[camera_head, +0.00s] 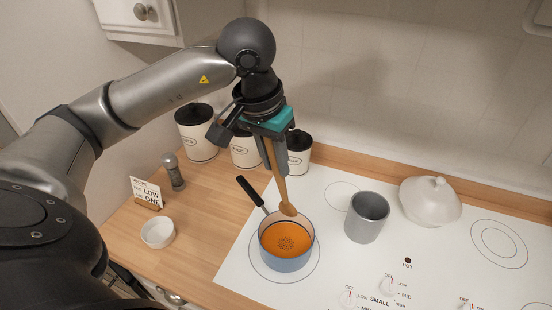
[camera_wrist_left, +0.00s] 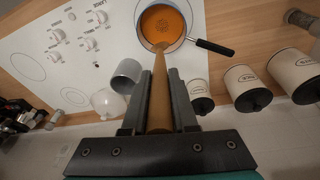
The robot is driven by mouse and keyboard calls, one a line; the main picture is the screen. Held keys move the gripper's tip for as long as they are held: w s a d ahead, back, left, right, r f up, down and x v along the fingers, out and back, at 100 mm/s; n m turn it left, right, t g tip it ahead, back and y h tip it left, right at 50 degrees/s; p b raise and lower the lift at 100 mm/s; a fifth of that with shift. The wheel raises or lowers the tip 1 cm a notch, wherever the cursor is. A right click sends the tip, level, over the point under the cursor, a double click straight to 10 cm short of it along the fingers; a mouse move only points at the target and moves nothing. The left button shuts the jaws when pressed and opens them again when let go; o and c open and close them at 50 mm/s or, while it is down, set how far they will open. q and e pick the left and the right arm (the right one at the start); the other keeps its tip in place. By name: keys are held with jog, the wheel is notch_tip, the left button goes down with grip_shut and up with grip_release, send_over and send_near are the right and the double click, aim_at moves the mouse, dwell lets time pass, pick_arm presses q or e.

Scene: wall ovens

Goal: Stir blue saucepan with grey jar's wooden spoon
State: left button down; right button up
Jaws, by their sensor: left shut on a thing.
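The blue saucepan (camera_head: 287,262) stands on the left burner of the white cooktop, with orange contents and a black handle pointing to the back left. It also shows in the left wrist view (camera_wrist_left: 141,34). My left gripper (camera_head: 273,137) is above it, shut on the wooden spoon (camera_head: 281,180). The spoon hangs head down over the saucepan's back rim; I cannot tell whether its head is below the rim. The spoon also shows between the fingers in the left wrist view (camera_wrist_left: 159,95). The grey jar (camera_head: 366,217) stands right of the saucepan, apparently empty. My right gripper is not in view.
A white lidded dish (camera_head: 431,201) stands behind and right of the jar. Lidded canisters (camera_head: 197,133) line the back wall. A grinder (camera_head: 173,172), a small sign (camera_head: 146,193) and a white bowl (camera_head: 158,232) are on the wooden counter at left.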

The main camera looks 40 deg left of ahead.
pick_arm(q)
jog(key=shift+s+f+b, duration=0.2)
jog(key=shift+f+b, duration=0.1)
jog(key=shift+f, duration=0.4)
notch_tip(320, 180, down, 12)
jog(key=b, duration=1.1)
jog(key=shift+r, duration=0.25)
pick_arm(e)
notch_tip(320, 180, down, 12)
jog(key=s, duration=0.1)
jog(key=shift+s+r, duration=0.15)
pick_arm(q)
jog(key=shift+w+d, duration=0.1)
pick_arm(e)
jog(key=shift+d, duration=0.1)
